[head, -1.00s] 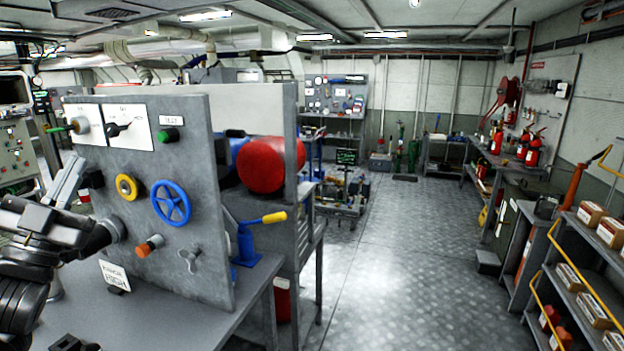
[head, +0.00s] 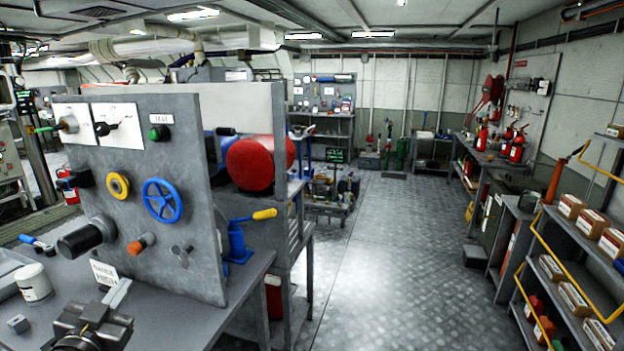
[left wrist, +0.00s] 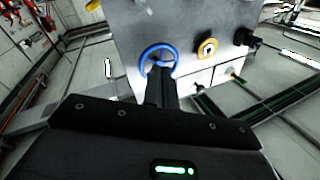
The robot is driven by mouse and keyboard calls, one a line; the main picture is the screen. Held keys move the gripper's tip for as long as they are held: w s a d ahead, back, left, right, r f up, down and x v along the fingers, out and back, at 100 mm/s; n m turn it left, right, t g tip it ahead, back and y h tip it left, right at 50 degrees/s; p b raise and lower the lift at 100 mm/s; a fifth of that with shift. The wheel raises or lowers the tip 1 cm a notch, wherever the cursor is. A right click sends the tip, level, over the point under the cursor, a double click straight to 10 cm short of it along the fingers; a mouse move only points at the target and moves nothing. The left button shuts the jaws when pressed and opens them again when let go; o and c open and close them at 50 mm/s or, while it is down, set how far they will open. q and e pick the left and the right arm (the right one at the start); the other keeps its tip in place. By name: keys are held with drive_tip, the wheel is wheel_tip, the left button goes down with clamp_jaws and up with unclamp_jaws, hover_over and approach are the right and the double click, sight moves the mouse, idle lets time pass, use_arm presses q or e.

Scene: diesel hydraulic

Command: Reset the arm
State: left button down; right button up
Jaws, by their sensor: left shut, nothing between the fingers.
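My left gripper (head: 120,288) is low at the left of the head view, in front of the grey control panel (head: 205,255) and above the bench top. Its pale fingers are together and empty, pointing up and right. In the left wrist view the dark fingers (left wrist: 160,90) overlap the lower part of the blue handwheel (left wrist: 157,60) in the picture, but they look apart from it. The handwheel (head: 162,200) is on the panel beside a yellow ring knob (head: 118,186). My right gripper is not in view.
A bench (head: 215,300) carries the panel, a white can (head: 33,283) and a blue-handled tool (head: 35,242). A blue jack with a yellow-tipped lever (head: 238,242) stands right of the panel. The floor aisle (head: 395,260) is clear. Shelves with boxes (head: 570,290) line the right.

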use_arm(q)
drive_tip(key=s+d+f+n+g, duration=0.1)
drive_tip(key=s+d+f+g, duration=0.1)
drive_tip(key=f, duration=0.5)
drive_tip(key=s+d+f+g, duration=0.1)
drive_tip(key=s+f+g, duration=0.2)
drive_tip(key=f, duration=0.4)
drive_tip(key=s+d+f+g+h, duration=0.1)
drive_tip(key=s+d+f+g, duration=0.4)
drive_tip(key=s+f, duration=0.5)
drive_tip(key=s+d+f+g, duration=0.5)
drive_tip(key=s+f, duration=0.3)
drive_tip(key=s, duration=0.4)
wheel_tip(320, 180, down, 27)
drive_tip(key=s+g, duration=0.2)
drive_tip(key=s, duration=0.1)
drive_tip(key=s+a+f+g, duration=0.1)
drive_tip(key=s+a+f, duration=0.2)
drive_tip(key=s+f, duration=1.2)
drive_tip(key=shift+s, duration=0.35)
